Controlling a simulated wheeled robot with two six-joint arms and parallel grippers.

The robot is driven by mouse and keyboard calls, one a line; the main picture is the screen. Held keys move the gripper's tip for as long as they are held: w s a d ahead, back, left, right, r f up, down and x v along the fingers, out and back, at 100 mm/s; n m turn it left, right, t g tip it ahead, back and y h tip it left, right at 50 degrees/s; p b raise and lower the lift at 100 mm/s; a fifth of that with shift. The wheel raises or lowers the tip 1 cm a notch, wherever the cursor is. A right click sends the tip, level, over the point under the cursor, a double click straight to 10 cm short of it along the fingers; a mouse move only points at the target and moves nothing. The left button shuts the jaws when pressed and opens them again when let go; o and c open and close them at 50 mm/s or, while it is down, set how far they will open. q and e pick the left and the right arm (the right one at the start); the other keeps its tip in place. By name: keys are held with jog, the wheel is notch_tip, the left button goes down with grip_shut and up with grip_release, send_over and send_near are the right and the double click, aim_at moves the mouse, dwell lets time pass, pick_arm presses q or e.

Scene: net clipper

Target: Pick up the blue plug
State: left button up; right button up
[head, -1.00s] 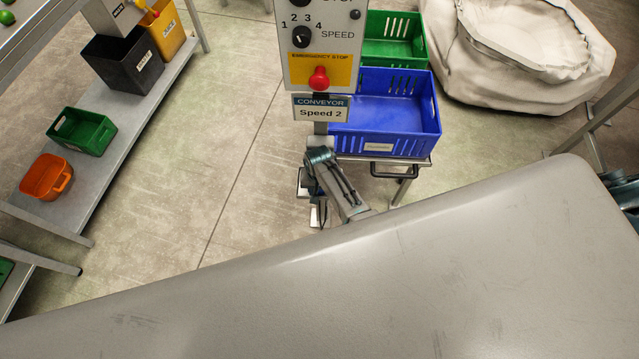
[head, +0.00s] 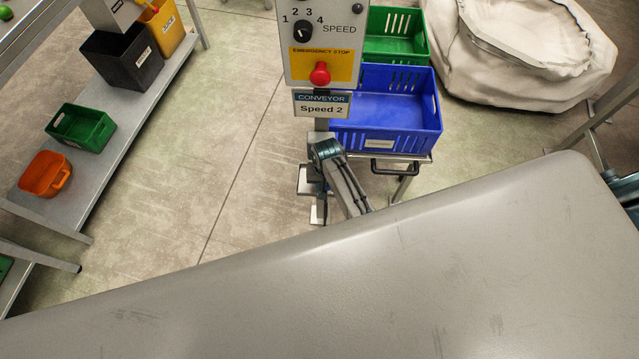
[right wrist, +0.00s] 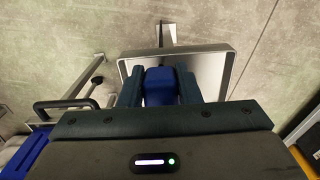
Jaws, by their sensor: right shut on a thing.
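In the right wrist view, the blue plug (right wrist: 159,86) sits between the two dark fingers of my right gripper (right wrist: 160,80). The fingers are shut on its sides. Behind the plug is a pale metal plate or tray (right wrist: 214,66); I cannot tell whether the plug touches it. In the head view, an arm of mine shows below the conveyor control panel (head: 322,50), but its fingers and the plug cannot be made out. My left gripper is not in view.
A blue crate (head: 385,128) stands on a cart right of the panel post, with a green crate (head: 394,48) behind it. A white sack (head: 530,85) is at the upper right. A shelf (head: 100,158) with bins runs along the left. Open floor (head: 230,120) lies between.

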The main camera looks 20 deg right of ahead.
pick_arm(q)
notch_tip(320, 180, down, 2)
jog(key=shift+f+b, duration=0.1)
jog(key=shift+b, duration=0.95)
pick_arm(e)
jog(key=s+d+r, duration=0.1)
jog(key=s+d, duration=0.8)
jog(key=s, duration=0.1)
jog(key=shift+d+r, duration=0.15)
jog(key=shift+r, duration=0.05)
jog(key=shift+s, duration=0.1)
